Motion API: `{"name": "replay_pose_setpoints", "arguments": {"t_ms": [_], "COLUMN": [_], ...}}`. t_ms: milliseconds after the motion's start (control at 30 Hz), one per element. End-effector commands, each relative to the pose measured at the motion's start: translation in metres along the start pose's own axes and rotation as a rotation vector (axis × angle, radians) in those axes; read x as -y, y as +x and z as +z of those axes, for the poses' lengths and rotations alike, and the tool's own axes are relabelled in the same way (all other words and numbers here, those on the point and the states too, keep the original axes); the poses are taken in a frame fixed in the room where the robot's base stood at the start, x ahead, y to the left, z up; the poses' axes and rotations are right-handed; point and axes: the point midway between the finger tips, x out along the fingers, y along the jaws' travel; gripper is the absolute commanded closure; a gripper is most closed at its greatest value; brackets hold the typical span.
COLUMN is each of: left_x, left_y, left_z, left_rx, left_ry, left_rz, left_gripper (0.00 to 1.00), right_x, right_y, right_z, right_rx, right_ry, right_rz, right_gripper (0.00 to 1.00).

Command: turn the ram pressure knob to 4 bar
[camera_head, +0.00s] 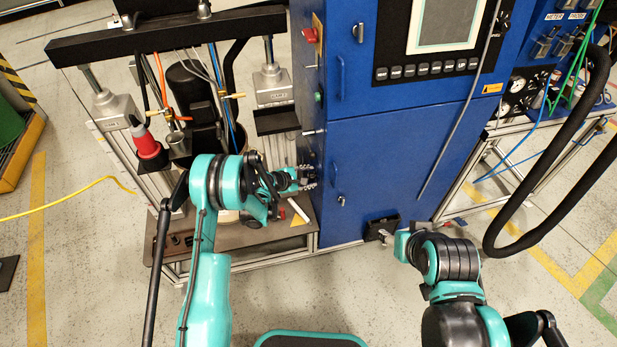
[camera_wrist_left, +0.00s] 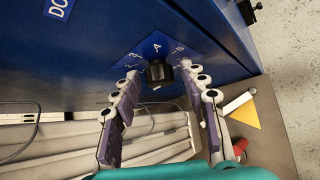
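The ram pressure knob (camera_wrist_left: 158,73) is black and sits on a blue dial plate (camera_wrist_left: 152,47) with white numbers on the blue cabinet's side. The plate's top number looks like 4. A small white mark shows at the knob's lower edge, but its setting is not clear. My left gripper (camera_wrist_left: 160,76) is open, its fingertips on either side of the knob; contact cannot be told. In the head view, my left gripper (camera_head: 309,178) is at the cabinet side and hides the knob. My right gripper (camera_head: 382,229) is low before the cabinet, its opening unclear.
The blue cabinet (camera_head: 390,150) fills the middle, with a red button (camera_head: 310,34) and green button (camera_head: 318,97) on its side. The drum press (camera_head: 195,100) stands left. A black hose (camera_head: 530,195) loops at right. The floor in front is clear.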

Motion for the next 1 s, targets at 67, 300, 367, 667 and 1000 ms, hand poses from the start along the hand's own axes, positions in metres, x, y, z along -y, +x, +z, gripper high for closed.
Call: {"name": "replay_pose_setpoints", "arguments": {"t_ms": [67,300,367,667,1000], "left_x": [0.000,0.000,-0.001,-0.001,0.000], "left_y": [0.000,-0.002,-0.006,-0.064,-0.116], "left_z": [0.000,0.000,0.000,-0.001,0.000], "left_rx": [0.000,0.000,0.000,-0.002,0.000], "left_ry": [0.000,-0.001,-0.002,-0.003,-0.002], "left_rz": [0.000,0.001,0.001,0.002,0.000], "left_gripper": [0.52,0.52,0.52,0.52,0.52], "right_x": [0.000,0.000,0.000,0.000,0.000], "right_y": [0.000,0.000,0.000,0.000,0.000], "right_z": [0.000,0.000,0.000,0.000,0.000], "right_rx": [0.000,0.000,0.000,0.000,0.000], "right_ry": [0.000,0.000,0.000,0.000,0.000], "right_rz": [0.000,0.000,0.000,0.000,0.000], "right_gripper": [0.48,0.48,0.48,0.48,0.48]}}
